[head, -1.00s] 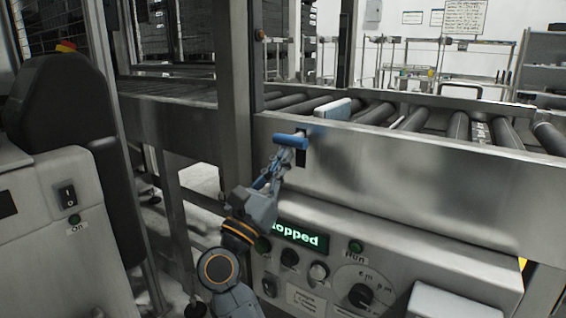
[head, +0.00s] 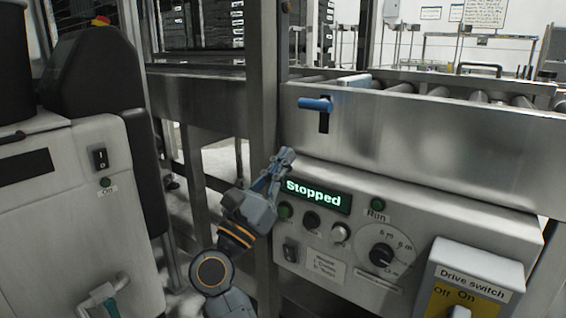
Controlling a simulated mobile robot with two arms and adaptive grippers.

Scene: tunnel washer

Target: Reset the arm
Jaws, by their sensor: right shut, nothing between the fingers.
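My right gripper (head: 284,158) is shut and empty in the head view. It is just left of and above the "Stopped" display (head: 313,195), in front of the machine. The blue lever handle (head: 316,104) sticks out of a dark vertical slot in the metal side panel, above and to the right of the gripper and apart from it. My left gripper is not in view.
The control panel has a dial (head: 381,256), knobs and a Run lamp (head: 377,205). A drive switch box (head: 466,287) stands at lower right. A metal post (head: 263,100) rises behind my right arm. A white cabinet (head: 60,200) with a rocker switch is at left.

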